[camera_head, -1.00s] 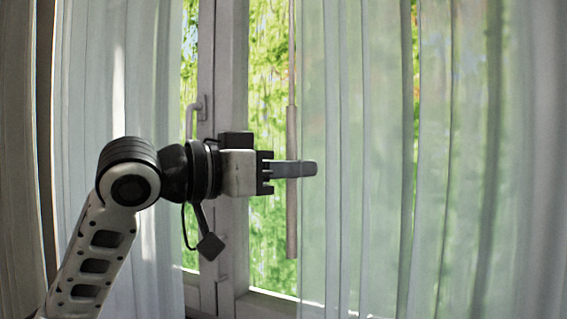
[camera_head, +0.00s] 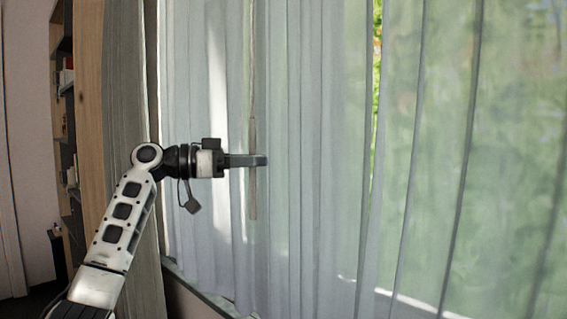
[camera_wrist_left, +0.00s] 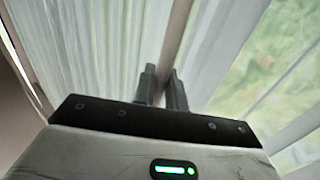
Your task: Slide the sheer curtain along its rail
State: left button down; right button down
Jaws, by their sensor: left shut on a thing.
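The sheer curtain (camera_head: 310,130) hangs in long pale folds across most of the head view. A thin wand (camera_head: 252,205) hangs upright at the left part of it. My left gripper (camera_head: 259,160) is shut on the wand, its fingers reaching across it from the left. In the left wrist view the two fingers (camera_wrist_left: 162,90) stand on either side of the wand (camera_wrist_left: 175,40), with curtain folds (camera_wrist_left: 90,45) to the left. The rail is out of view above. My right gripper is not in view.
A darker, heavier drape (camera_head: 130,120) hangs at the left, beside a wooden shelf unit (camera_head: 88,100) with small items. A sill (camera_head: 205,295) runs along the bottom. Green foliage shows through the sheer fabric at the right.

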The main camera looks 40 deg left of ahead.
pick_arm(q)
jog(key=shift+a+r, duration=0.2)
jog(key=shift+a, duration=0.75)
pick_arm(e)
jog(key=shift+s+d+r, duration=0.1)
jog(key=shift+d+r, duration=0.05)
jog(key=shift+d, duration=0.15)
pick_arm(q)
jog(key=c, duration=1.5)
grip_release()
jog(key=shift+w+a, duration=0.1)
jog(key=shift+f, duration=0.1)
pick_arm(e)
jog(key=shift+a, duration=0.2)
pick_arm(q)
jog(key=b+v, duration=0.3)
jog(key=v, duration=1.3)
jog(key=shift+b, duration=0.35)
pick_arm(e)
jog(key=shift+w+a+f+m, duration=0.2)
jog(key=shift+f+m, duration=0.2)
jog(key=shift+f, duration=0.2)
